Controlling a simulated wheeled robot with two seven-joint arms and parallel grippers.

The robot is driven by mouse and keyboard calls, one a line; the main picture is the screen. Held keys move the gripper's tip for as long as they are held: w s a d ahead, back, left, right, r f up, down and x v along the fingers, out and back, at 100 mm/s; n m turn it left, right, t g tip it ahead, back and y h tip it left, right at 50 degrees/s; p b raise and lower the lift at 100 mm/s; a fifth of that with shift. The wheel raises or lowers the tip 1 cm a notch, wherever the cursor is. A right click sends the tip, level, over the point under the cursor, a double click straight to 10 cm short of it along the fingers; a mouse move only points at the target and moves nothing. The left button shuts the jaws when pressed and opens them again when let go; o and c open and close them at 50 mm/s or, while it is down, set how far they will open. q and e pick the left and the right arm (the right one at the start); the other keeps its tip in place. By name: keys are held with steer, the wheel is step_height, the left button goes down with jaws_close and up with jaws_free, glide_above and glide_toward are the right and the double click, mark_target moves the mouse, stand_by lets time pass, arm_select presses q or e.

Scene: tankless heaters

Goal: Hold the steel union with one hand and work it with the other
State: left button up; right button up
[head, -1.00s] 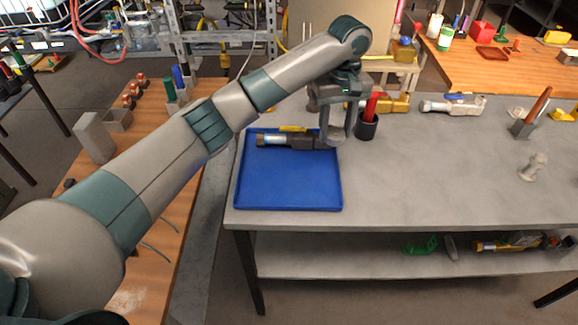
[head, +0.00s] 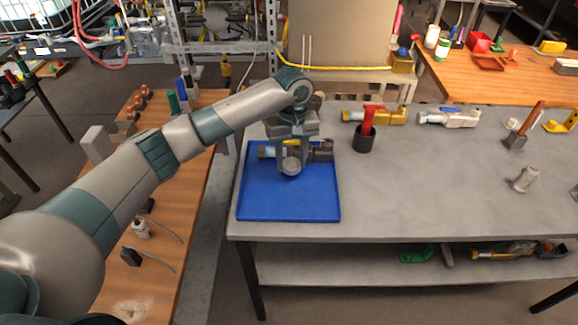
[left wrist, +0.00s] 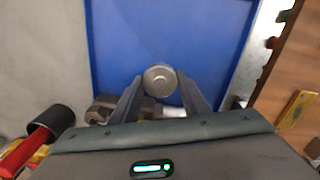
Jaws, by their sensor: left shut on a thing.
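My left gripper (head: 291,170) is over the blue tray (head: 290,208), fingers pointing down. It is shut on a round grey metal piece (head: 291,165), which looks like the steel union. In the left wrist view the round end of this union (left wrist: 160,79) sits between the two fingertips (left wrist: 163,97), with blue tray behind it. I cannot tell whether it touches the tray. A dark and silver valve-like part (head: 321,150) lies at the tray's back, partly hidden by the gripper. My right gripper is not in view.
Brass (head: 376,115) and silver (head: 449,117) valves lie at the table's back. A grey fitting (head: 525,179) lies at right. The table's middle is clear.

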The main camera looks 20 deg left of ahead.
mark_target(289, 163)
arm_select(q)
steer(key=shift+s+a+f, duration=0.1)
steer(key=shift+a+f, duration=0.1)
steer(key=shift+a, duration=0.15)
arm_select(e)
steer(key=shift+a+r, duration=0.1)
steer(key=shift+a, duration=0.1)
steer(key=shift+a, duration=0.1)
arm_select(q)
steer(key=shift+f, duration=0.15)
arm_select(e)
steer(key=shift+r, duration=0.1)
arm_select(q)
step_height(289, 163, down, 3)
steer(key=shift+r+p, duration=0.2)
steer(key=shift+p, duration=0.55)
steer(key=shift+f, duration=0.55)
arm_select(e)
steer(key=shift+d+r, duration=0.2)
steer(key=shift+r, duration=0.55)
arm_select(q)
steer(key=shift+f, duration=0.1)
